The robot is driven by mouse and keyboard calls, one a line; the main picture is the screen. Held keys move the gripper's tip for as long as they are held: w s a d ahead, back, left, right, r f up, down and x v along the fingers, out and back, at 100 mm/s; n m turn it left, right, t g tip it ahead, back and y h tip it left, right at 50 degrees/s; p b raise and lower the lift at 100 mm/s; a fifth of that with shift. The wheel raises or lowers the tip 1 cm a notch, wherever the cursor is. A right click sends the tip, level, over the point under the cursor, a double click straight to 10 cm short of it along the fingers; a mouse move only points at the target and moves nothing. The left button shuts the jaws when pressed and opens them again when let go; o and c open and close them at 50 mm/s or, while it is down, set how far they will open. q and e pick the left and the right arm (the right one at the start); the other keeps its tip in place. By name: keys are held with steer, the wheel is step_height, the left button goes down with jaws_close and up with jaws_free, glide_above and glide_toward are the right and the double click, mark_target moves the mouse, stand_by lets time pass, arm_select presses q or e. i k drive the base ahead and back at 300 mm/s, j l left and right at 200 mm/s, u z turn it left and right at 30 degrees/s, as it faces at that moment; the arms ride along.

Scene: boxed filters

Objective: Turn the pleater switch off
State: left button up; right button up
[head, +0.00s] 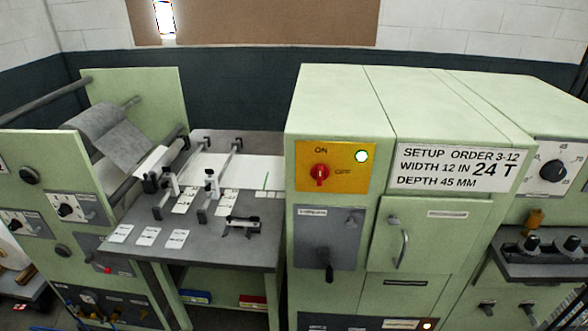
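The pleater switch (319,173) is a red rotary knob on a yellow plate (345,186) on the front of the green cabinet in the head view. ON is printed above the knob and OFF to its right. The knob's grip looks roughly upright, towards ON, though it is small in the picture. A round lamp (361,156) at the plate's upper right is lit pale green-white. Neither of my grippers is in view, and nothing covers the switch.
Below the plate is a grey panel (329,235) with a dark protruding handle. To its right are a setup label (458,168) and a door with a handle (405,249). A grey worktable (205,249) with cards and clamps adjoins on the left. A control shelf (545,256) juts out at right.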

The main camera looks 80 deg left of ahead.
mark_target(320, 172)
steer(key=u, duration=2.5)
